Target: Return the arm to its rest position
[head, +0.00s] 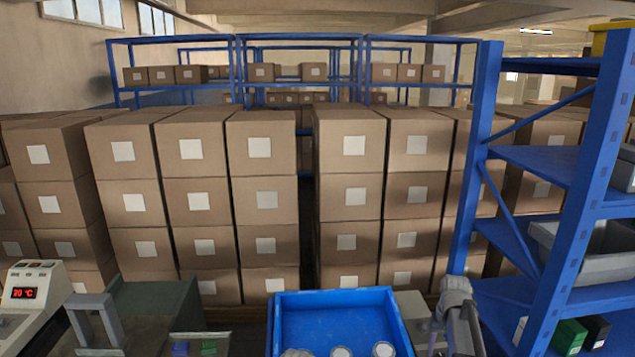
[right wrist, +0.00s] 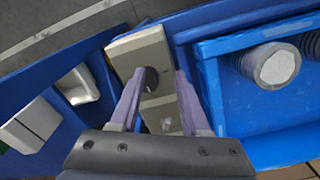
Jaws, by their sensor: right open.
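My right gripper (right wrist: 159,80) is open in the right wrist view, its two pale fingers spread with nothing held between them. Behind the fingers is a grey box with a dark round knob (right wrist: 151,80); I cannot tell how far off it is. My right arm (head: 457,300) comes up at the lower right of the head view, just right of the blue bin (head: 335,306). My left gripper is not in view.
The blue bin holds several white-topped rolls (head: 384,349). A blue shelf rack (head: 480,150) stands close on the right, with a grey tray (head: 590,245). Stacked cartons (head: 265,190) fill the back. A machine with a red display (head: 28,293) is at left.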

